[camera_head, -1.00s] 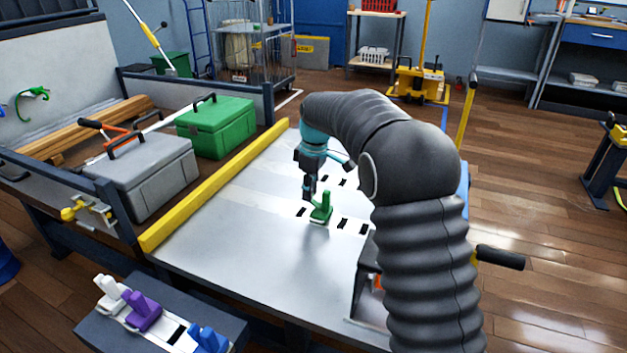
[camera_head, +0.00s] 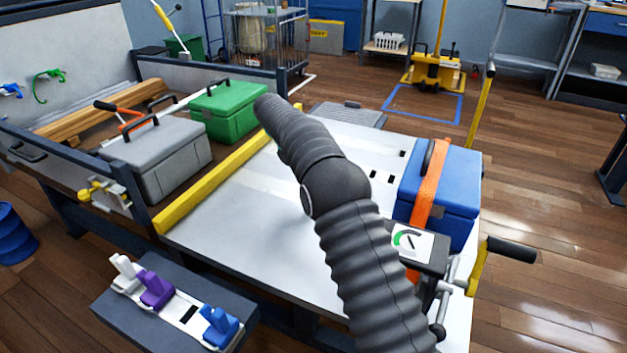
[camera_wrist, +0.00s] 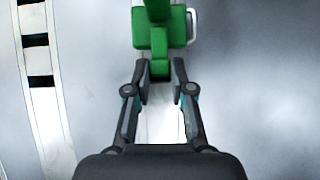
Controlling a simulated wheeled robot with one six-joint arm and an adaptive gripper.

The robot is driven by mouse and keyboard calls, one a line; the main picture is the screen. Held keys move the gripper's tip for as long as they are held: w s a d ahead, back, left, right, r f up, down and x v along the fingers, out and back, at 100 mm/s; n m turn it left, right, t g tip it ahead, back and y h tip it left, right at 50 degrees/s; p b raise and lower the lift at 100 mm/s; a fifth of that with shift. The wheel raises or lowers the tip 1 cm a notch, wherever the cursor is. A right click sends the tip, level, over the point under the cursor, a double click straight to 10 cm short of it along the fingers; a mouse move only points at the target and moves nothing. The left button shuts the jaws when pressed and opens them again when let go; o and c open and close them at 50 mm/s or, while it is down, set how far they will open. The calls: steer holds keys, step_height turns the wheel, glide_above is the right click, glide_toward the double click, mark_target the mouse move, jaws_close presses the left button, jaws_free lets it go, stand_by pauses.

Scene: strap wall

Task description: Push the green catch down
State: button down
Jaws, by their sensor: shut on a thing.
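The green catch (camera_wrist: 156,38) is at the top middle of the wrist view, with a pale part at its right side. My gripper (camera_wrist: 159,70) is shut on its near green end, one finger on each side. A light surface lies behind it, and I cannot tell whether the catch touches it. In the head view my arm hides the gripper and the catch.
A blue box (camera_head: 455,185) with an orange strap (camera_head: 430,185) and a gauge (camera_head: 408,241) stands right of my arm. White (camera_head: 124,270), purple (camera_head: 155,289) and blue (camera_head: 219,326) catches stand on a front ledge. A yellow rail (camera_head: 215,182) edges the pale table (camera_head: 235,235).

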stand_by(0.4)
steer(key=c, duration=1)
jaws_free()
